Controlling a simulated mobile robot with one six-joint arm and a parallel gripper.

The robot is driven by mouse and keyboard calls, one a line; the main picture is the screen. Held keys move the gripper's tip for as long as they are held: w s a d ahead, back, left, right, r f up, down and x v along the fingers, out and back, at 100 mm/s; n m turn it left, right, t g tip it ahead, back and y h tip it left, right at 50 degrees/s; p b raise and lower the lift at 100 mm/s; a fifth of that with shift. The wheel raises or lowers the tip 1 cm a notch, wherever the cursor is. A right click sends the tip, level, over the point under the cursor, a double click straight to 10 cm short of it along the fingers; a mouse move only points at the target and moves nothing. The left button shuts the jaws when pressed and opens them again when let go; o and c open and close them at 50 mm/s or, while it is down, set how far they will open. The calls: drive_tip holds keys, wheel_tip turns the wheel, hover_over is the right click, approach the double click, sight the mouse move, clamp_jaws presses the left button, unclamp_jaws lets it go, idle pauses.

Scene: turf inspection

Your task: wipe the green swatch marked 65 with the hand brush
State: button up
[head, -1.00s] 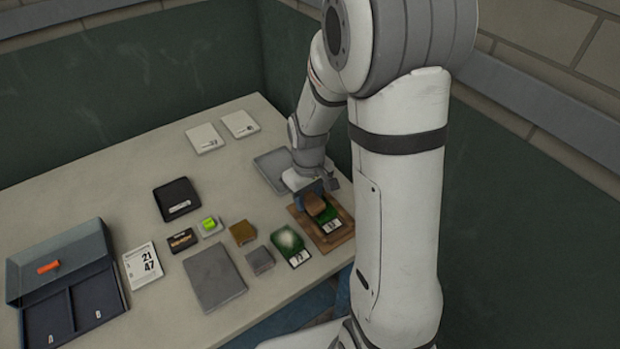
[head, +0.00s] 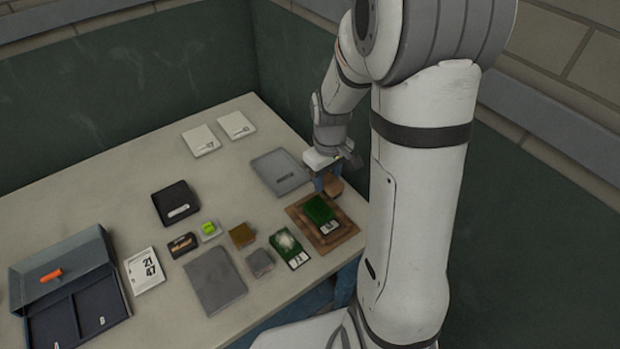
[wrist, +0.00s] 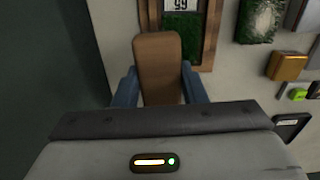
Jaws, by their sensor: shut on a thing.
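My gripper (head: 326,180) is shut on the brown hand brush (head: 335,187), which shows between the blue fingers in the wrist view (wrist: 158,60). The brush is held beyond the far edge of a wooden board (head: 345,238). A green swatch (head: 319,210) lies on this board, and its top looks evenly green, without white dust. The brush's underside is hidden.
A grey tray (head: 280,172) lies just left of my gripper. Small blocks (head: 242,235), a grey plate (head: 215,281), a black case (head: 176,203) and a blue-grey divided box (head: 72,290) stand further left.

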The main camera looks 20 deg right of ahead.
drive_tip(key=shift+r+p, duration=1)
drive_tip(key=shift+r, duration=0.75)
